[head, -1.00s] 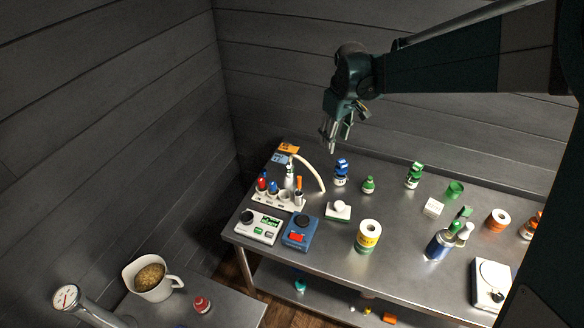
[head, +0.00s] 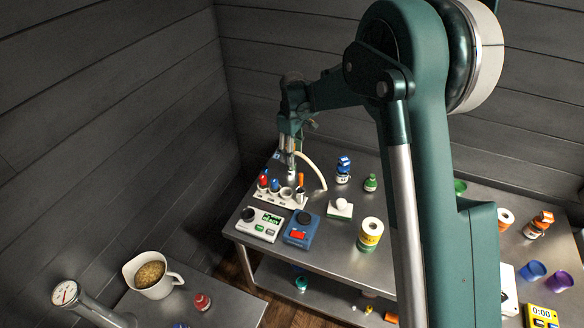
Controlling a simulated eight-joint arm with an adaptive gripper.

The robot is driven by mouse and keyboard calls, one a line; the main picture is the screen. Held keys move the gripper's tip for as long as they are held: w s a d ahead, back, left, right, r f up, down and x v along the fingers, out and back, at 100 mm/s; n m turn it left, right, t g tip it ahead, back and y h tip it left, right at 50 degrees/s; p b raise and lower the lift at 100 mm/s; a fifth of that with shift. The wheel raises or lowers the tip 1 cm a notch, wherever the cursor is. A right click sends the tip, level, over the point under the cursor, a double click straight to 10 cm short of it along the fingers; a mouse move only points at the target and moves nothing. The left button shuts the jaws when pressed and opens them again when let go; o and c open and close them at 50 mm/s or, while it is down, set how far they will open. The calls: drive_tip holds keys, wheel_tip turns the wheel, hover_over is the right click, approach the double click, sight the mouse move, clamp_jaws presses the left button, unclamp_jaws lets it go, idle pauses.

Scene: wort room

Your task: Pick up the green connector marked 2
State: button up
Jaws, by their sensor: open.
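My gripper (head: 289,157) is open and points down over the back left of the steel table, above the white holder (head: 279,194) with red, blue and orange pieces. Its fingertips are small and partly merge with the things behind. A green-topped piece (head: 370,183) stands upright on the table, to the right of my gripper and apart from it. A blue-topped piece (head: 343,169) stands just left of it. I cannot read a 2 on any green piece. My arm hides the middle right of the table. A green cup-like piece (head: 460,187) shows right of the arm.
Beside the holder a pale curved hose (head: 313,168) arches up. Two devices, white (head: 261,224) and blue (head: 301,230), stand in front. Orange and purple items stand at the right.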

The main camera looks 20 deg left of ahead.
drive_tip(key=shift+a+f, duration=0.25)
drive_tip(key=shift+f, duration=0.1)
drive_tip(key=shift+f, duration=1.2)
drive_tip(key=shift+f, duration=0.1)
drive_tip(key=shift+f, duration=2.5)
drive_tip(key=c, duration=1)
